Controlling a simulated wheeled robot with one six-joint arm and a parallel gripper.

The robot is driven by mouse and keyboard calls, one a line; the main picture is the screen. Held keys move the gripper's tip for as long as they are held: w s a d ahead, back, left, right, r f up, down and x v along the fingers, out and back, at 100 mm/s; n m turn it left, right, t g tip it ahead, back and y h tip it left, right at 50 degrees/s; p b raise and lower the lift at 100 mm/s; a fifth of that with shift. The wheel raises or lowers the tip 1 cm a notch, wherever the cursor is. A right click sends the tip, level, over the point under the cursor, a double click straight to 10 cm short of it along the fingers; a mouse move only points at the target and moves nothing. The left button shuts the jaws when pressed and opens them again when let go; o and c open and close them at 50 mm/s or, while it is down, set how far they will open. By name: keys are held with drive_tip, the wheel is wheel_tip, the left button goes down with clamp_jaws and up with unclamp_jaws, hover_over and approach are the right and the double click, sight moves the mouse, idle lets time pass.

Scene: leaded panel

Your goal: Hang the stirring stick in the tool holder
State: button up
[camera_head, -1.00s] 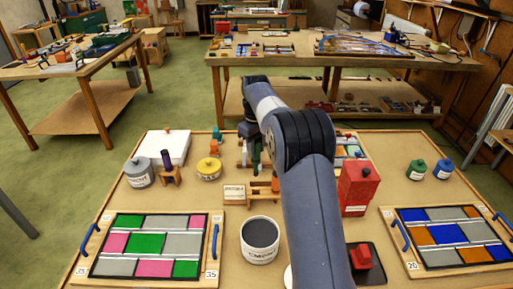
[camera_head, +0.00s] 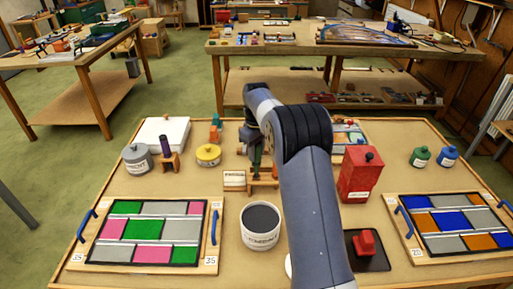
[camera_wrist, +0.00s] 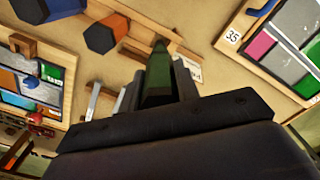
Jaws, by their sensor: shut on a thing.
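My gripper (camera_head: 256,150) points down near the middle of the bench in the head view, partly behind my arm. It is shut on a dark green, wedge-ended piece, which I take for the stirring stick (camera_wrist: 158,75); in the head view its green part (camera_head: 257,160) shows below the fingers. The wooden tool holder (camera_head: 265,183) stands just in front of the gripper. In the wrist view the holder's wooden bar (camera_wrist: 178,45) lies just beyond the stick. The stick's lower end is hidden, and I cannot tell if it touches the holder.
A red canister (camera_head: 360,175) stands to the right. Glass panels (camera_head: 145,235) and (camera_head: 455,228) lie at both sides. A dark hexagonal-ended piece (camera_wrist: 105,35) is close by in the wrist view.

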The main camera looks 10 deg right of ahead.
sight(256, 162)
drive_tip(key=shift+f+b, duration=1.15)
drive_tip(key=shift+f, duration=1.65)
drive_tip(key=o, duration=1.1)
drive_tip(key=shift+c, duration=0.2)
drive_tip(key=shift+r, duration=0.15)
wheel_tip(256, 162, up, 11)
drive_tip(key=shift+f+b, duration=0.2)
drive_tip(key=shift+b, duration=0.35)
